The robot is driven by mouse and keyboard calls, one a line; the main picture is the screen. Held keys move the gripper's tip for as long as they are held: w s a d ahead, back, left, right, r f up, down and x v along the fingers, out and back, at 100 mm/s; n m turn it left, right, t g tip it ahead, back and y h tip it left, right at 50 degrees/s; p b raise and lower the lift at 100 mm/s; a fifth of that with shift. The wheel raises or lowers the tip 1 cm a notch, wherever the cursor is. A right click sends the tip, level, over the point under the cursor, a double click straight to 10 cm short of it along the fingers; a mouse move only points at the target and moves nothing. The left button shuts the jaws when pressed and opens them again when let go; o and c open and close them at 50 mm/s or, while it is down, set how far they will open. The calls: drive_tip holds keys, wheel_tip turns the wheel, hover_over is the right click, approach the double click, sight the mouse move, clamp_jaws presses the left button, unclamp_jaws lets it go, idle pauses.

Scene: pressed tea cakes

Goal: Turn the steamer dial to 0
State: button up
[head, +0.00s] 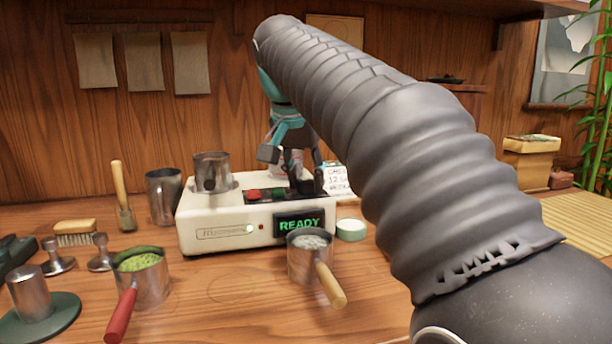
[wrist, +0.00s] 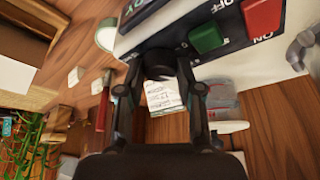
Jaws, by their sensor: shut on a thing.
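The cream steamer (head: 215,215) stands on the counter, with a dark display (head: 299,224) reading READY in green. My gripper (head: 303,182) reaches down onto the right end of its top panel. In the wrist view, my gripper (wrist: 160,88) is shut on the black dial (wrist: 158,66), with a finger on each side of it. The dial's pointer and scale cannot be read. A green button (wrist: 206,36) and a red button (wrist: 262,15) sit beside it on the dark panel, near OFF and ON lettering.
A metal cup (head: 212,172) stands on the steamer's left top. A wooden-handled pot (head: 308,256) and a red-handled pot of green powder (head: 140,278) stand in front. A small white-topped green tin (head: 351,229) and a written card (head: 337,181) are right of the steamer.

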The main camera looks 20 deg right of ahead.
drive_tip(key=n+y+p, duration=0.1)
drive_tip(key=n, duration=0.1)
drive_tip(key=n+y, duration=0.1)
drive_tip(key=n, duration=0.2)
drive_tip(key=shift+d+n+t+p, duration=0.15)
drive_tip(key=shift+n+t+p, duration=0.15)
drive_tip(key=shift+t+p, duration=0.1)
drive_tip(key=n+y, duration=0.2)
drive_tip(key=n, duration=0.3)
drive_tip(key=shift+d+n, duration=0.1)
drive_tip(key=shift+n, duration=0.6)
drive_tip(key=o, duration=1.2)
drive_tip(key=shift+c, duration=0.2)
drive_tip(key=v, duration=1.2)
drive_tip(key=shift+d, duration=0.2)
